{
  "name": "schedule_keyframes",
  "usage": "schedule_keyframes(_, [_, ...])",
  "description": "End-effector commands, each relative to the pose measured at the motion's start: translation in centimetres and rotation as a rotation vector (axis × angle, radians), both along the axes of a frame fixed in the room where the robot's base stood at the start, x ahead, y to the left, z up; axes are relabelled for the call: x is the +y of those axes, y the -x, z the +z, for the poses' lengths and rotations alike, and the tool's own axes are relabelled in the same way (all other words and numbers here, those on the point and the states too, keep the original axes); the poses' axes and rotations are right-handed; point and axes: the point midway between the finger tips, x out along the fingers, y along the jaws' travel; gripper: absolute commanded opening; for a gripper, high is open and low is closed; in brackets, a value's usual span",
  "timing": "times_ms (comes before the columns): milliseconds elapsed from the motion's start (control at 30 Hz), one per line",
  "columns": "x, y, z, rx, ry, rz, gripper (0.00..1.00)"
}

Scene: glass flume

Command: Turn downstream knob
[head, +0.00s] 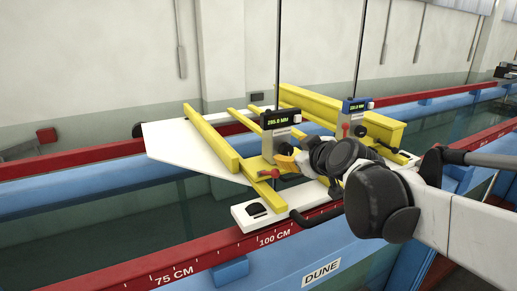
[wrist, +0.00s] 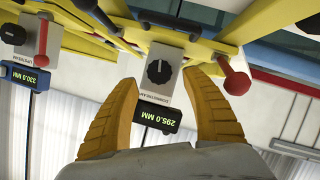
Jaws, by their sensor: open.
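The downstream gauge (head: 281,119) reads 295.0 mm on its display; it also shows upside down in the wrist view (wrist: 157,116). Its black round knob (wrist: 158,72) with a white pointer mark sits on a pale plate. My gripper (wrist: 160,77) is open, with one yellow finger on each side of the knob in the picture. Contact with the knob cannot be made out. In the head view my gripper (head: 290,160) is in front of the gauge, and its dark wrist covers part of the carriage. A red-balled lever (wrist: 236,82) is beside the right finger.
The upstream gauge (head: 357,105) reads 330.0 mm and stands to the right, with a black knob (head: 362,131) and a red lever (wrist: 43,38). Yellow beams (head: 212,139) surround the gauges. The red flume rail (head: 190,270) with a centimetre scale runs along the front.

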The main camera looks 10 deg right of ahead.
Motion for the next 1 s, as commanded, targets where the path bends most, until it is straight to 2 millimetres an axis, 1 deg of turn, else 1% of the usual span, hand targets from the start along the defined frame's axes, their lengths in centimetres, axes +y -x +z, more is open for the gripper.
schedule_keyframes(33, [0.1, -0.9, -0.3, 0.000, 0.000, 0.001, 0.56])
schedule_keyframes(100, [0.3, -1.9, -0.7, 0.000, 0.001, 0.001, 0.56])
schedule_keyframes(200, [0.5, -3.1, -1.1, 0.000, 0.000, 0.001, 0.56])
schedule_keyframes(300, [0.6, -3.8, -1.4, 0.000, 0.001, 0.000, 0.56])
schedule_keyframes(433, [0.6, -4.2, -1.6, 0.000, 0.001, 0.000, 0.56])
schedule_keyframes(667, [0.6, -4.2, -1.6, 0.000, 0.000, 0.000, 0.56])
schedule_keyframes(767, [0.6, -4.2, -1.6, 0.000, 0.000, 0.000, 0.27])
schedule_keyframes(800, [0.6, -4.2, -1.6, 0.000, 0.000, 0.000, 0.15])
schedule_keyframes(833, [0.6, -4.2, -1.6, 0.000, 0.000, 0.000, 0.06])
schedule_keyframes(867, [0.6, -4.2, -1.6, 0.000, 0.000, 0.000, 0.04])
schedule_keyframes(1000, [0.6, -4.2, -1.6, 0.002, -0.002, 0.000, 0.03])
